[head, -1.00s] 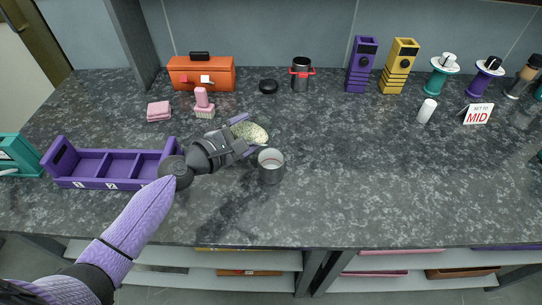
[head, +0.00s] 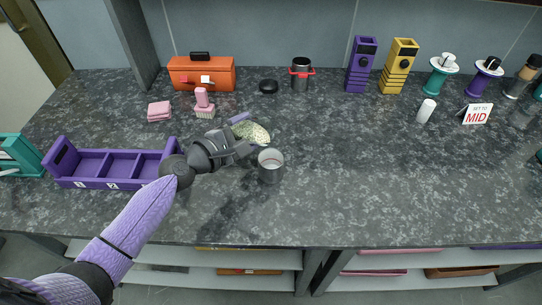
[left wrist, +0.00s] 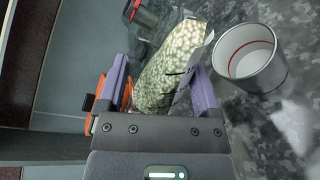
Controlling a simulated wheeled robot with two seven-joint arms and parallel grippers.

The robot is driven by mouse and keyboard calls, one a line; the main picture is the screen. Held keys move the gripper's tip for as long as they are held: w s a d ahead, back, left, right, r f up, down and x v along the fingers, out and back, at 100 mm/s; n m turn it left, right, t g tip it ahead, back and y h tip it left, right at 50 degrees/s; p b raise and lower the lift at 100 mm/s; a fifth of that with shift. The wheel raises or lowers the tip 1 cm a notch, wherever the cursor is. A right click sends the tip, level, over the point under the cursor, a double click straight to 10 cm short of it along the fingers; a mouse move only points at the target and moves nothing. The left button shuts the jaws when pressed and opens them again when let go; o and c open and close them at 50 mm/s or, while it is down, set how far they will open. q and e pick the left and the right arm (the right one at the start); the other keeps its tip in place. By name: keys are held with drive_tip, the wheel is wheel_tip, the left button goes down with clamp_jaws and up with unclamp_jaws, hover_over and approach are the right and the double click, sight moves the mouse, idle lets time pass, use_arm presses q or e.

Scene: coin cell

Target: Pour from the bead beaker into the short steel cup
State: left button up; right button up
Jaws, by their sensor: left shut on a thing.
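The bead beaker (head: 258,132) is a clear vessel full of pale beads, held in my left gripper (head: 245,137) just behind and left of the short steel cup. In the left wrist view the beaker (left wrist: 172,68) lies between the two purple fingers of the gripper (left wrist: 162,85), tilted, with dark marks on its side. The short steel cup (head: 271,172) stands upright on the counter. In the left wrist view the cup (left wrist: 262,75) is to the right of the beaker, apart from it, with a red ring inside; no beads show in it. My right gripper is not in view.
A purple divided tray (head: 110,183) sits left of the cup. A pink brush (head: 204,106), pink cloths (head: 159,111), an orange toolbox (head: 202,76), a black lid (head: 268,86) and a dark pot (head: 301,75) stand behind. The counter (head: 370,180) right of the cup is clear.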

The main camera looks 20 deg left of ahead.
use_arm(q)
drive_tip(key=shift+r+m, duration=0.15)
drive_tip(key=shift+m, duration=0.15)
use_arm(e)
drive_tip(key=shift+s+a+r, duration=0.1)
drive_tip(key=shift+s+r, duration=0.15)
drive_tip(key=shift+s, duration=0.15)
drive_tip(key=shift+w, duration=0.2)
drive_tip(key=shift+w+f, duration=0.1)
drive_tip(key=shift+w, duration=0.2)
use_arm(q)
drive_tip(key=shift+f+m+y, duration=0.2)
drive_tip(key=shift+m+y, duration=0.1)
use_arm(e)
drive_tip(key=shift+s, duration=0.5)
use_arm(q)
drive_tip(key=shift+d, duration=0.1)
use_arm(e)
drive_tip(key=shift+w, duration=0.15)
use_arm(q)
drive_tip(key=shift+f, duration=0.1)
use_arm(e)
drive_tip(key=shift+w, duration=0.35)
use_arm(q)
drive_tip(key=shift+m, duration=0.4)
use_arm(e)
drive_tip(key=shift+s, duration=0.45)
